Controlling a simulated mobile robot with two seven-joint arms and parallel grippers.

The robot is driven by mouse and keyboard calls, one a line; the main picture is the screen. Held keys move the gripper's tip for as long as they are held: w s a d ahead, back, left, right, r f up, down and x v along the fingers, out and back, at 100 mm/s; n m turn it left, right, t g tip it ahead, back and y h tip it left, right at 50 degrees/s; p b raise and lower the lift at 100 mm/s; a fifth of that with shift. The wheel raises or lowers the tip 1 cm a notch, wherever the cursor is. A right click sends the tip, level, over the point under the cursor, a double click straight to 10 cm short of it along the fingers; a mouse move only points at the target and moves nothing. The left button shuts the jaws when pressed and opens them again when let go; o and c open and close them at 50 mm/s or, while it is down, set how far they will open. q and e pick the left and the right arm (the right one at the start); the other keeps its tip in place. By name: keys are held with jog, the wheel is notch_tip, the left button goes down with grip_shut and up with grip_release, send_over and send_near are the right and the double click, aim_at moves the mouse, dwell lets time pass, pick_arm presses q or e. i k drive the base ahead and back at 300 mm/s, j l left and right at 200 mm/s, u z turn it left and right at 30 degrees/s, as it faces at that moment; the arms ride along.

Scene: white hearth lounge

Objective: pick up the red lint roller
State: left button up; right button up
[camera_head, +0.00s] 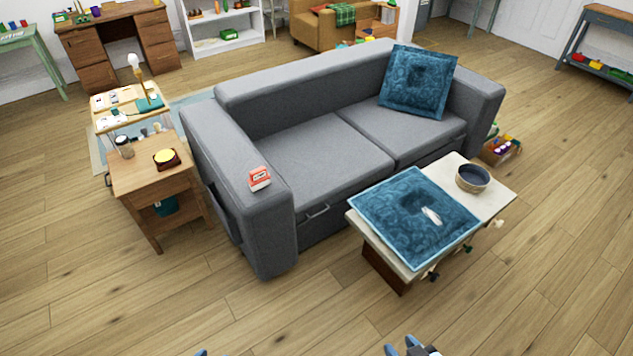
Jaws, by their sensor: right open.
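I cannot clearly make out a red lint roller. A small red and white object (260,178) lies on the left armrest of the grey sofa (330,160); its kind is too small to tell. A small pale object (432,215) lies on the blue cushion (400,215) on the low table (488,175). My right gripper (405,349) shows at the bottom edge, open, with nothing seen between its fingers, well short of the table and sofa. Only a tip of my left gripper (201,353) shows at the bottom edge; the rest is out of frame.
A dark round bowl (473,179) stands on the low table. A wooden side table (150,180) with a yellow-topped item (166,158) stands left of the sofa. Another blue cushion (418,80) leans on the sofa. The wooden floor in front is clear.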

aim_at(259, 178)
jog(key=i+j+u, duration=0.1)
jog(key=i+j, duration=0.25)
jog(key=i, duration=0.15)
jog(key=i+j+u, duration=0.1)
jog(key=i+j, duration=0.2)
jog(key=i, duration=0.15)
jog(key=i+j, duration=0.25)
jog(key=i, duration=0.25)
jog(key=i+j+u, duration=0.15)
jog(key=i+j, duration=0.15)
jog(key=i, duration=0.2)
